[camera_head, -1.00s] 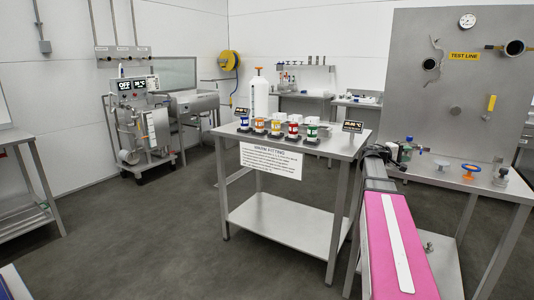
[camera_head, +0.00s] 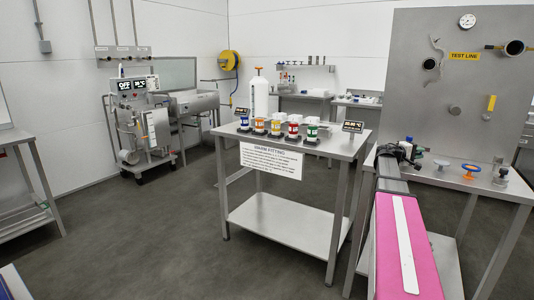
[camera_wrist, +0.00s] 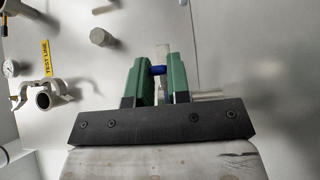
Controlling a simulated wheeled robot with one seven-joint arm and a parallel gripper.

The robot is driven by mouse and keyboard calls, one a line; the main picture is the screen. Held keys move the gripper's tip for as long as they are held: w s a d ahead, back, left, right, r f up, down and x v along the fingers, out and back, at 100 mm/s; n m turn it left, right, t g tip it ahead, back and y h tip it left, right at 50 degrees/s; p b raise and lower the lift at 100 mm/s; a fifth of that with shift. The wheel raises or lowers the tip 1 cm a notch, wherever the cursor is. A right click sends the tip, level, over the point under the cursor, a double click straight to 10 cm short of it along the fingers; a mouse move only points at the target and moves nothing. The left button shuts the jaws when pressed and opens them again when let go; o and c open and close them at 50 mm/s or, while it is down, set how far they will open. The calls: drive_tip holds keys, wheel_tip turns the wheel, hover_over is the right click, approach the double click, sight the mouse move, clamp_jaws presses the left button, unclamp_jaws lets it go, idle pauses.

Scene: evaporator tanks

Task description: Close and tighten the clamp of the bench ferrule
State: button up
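The ferrule (camera_head: 430,64) is a short pipe end on the steel panel left of the TEST LINE label. A metal clamp (camera_head: 437,45) hangs open around it, its jaws spread. The wrist view shows the ferrule (camera_wrist: 43,98) and the spread clamp (camera_wrist: 22,92) at the left. My gripper (camera_head: 418,153) is low over the bench, below and apart from them. In the wrist view my gripper's green fingers (camera_wrist: 160,72) stand apart. A blue piece (camera_wrist: 158,70) shows in the gap; I cannot tell whether they touch it. The clamp's fastener is too small to make out.
A blue-topped bottle (camera_head: 408,140) stands by my gripper. A second pipe end (camera_head: 514,47) and a yellow lever (camera_head: 491,103) stick out of the panel.

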clamp_jaws()
drive_tip(key=shift+s+d+n+t, duration=0.2)
drive_tip(key=shift+s+n+t, duration=0.2)
drive_tip(key=shift+t, duration=0.2)
drive_tip(key=shift+d+n+t+y, duration=0.2)
drive_tip(key=shift+n+t+y, duration=0.25)
drive_tip(key=shift+t, duration=0.55)
drive_tip(key=shift+n, duration=0.25)
